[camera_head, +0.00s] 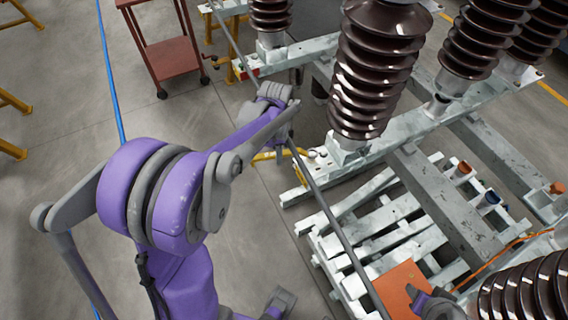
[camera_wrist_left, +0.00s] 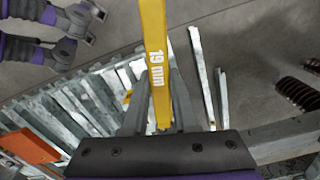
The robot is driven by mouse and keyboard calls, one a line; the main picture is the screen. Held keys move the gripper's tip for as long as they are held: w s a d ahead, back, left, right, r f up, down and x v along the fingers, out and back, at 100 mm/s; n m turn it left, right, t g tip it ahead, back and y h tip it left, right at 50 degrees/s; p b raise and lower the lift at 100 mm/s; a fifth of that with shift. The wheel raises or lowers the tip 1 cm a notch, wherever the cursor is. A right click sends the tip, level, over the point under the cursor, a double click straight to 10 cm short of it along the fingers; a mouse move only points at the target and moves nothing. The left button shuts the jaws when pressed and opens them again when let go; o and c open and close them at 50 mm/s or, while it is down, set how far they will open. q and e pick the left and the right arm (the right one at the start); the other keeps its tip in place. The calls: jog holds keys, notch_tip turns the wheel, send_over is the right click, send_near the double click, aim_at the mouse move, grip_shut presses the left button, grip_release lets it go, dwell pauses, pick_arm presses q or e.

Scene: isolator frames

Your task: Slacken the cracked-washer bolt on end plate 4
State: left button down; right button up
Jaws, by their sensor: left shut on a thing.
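My left gripper (camera_head: 284,146) is near the foot of the large middle brown insulator (camera_head: 378,65). It is shut on a yellow spanner (camera_wrist_left: 156,60) marked 19 mm, which stands out between the fingers in the left wrist view. Part of the yellow spanner (camera_head: 265,156) also shows beside the steel frame in the head view. The end plates are not clearly numbered, and I cannot pick out the cracked washer or tell whether the spanner touches a bolt. A purple and grey part of mine shows at the bottom right of the head view; the jaw state of my right gripper is not visible.
A long grey rod (camera_head: 335,222) crosses close to my left gripper. Below lies a slatted pale pallet (camera_head: 375,222) with an orange-brown board (camera_head: 400,287). Steel beams (camera_head: 450,195) and more insulators fill the right.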

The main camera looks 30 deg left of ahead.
pick_arm(q)
jog(key=w+a+m, duration=0.1)
jog(key=w+m+p, duration=0.1)
jog(key=m, duration=0.1)
jog(key=shift+a, duration=0.35)
dwell(0.6)
dwell(0.8)
jog(key=shift+f+b, duration=0.75)
jog(key=shift+f, duration=0.35)
dwell(0.4)
